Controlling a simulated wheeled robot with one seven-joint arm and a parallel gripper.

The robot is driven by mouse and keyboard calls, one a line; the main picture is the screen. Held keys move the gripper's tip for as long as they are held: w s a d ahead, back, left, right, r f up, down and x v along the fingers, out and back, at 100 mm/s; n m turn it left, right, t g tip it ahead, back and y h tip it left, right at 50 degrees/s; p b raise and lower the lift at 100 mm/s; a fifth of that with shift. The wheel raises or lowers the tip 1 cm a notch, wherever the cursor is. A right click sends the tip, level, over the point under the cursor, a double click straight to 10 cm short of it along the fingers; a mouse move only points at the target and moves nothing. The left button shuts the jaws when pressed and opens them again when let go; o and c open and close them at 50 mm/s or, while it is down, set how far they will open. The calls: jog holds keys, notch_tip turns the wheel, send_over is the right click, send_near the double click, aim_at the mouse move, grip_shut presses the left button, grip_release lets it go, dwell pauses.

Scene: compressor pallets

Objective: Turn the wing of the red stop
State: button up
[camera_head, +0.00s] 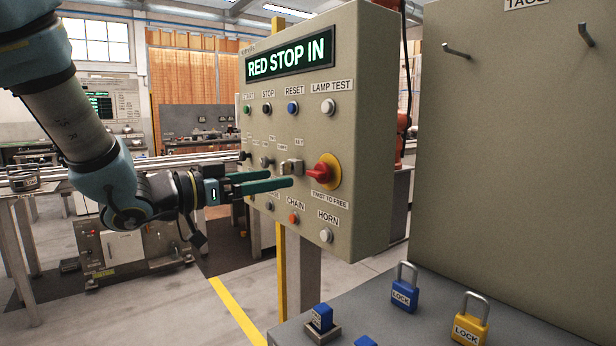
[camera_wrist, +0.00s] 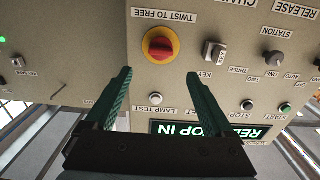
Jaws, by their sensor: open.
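The red stop (camera_head: 323,172) is a red knob with a raised wing on a yellow round plate, on the right of the control panel's face, above a "TWIST TO FREE" label. The panel's display (camera_head: 290,57) reads "RED STOP IN". In the wrist view the red stop (camera_wrist: 160,45) is upside down, ahead of and between the fingers. My gripper (camera_head: 281,182) has its green fingers apart and empty, to the left of the red stop and in front of the panel. In the wrist view my gripper (camera_wrist: 159,75) shows a gap with no contact on the knob.
A key switch (camera_head: 291,167) sits just left of the red stop, with a white lamp test button (camera_head: 328,107) above and a horn button (camera_head: 326,236) below. Blue (camera_head: 405,290) and yellow (camera_head: 470,322) padlocks stand on the grey bench at lower right.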

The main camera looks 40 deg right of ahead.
aim_at(312, 173)
jog(key=d+p, duration=0.1)
jog(key=d, duration=0.8)
jog(key=shift+s, duration=0.2)
jog(key=c, duration=1.4)
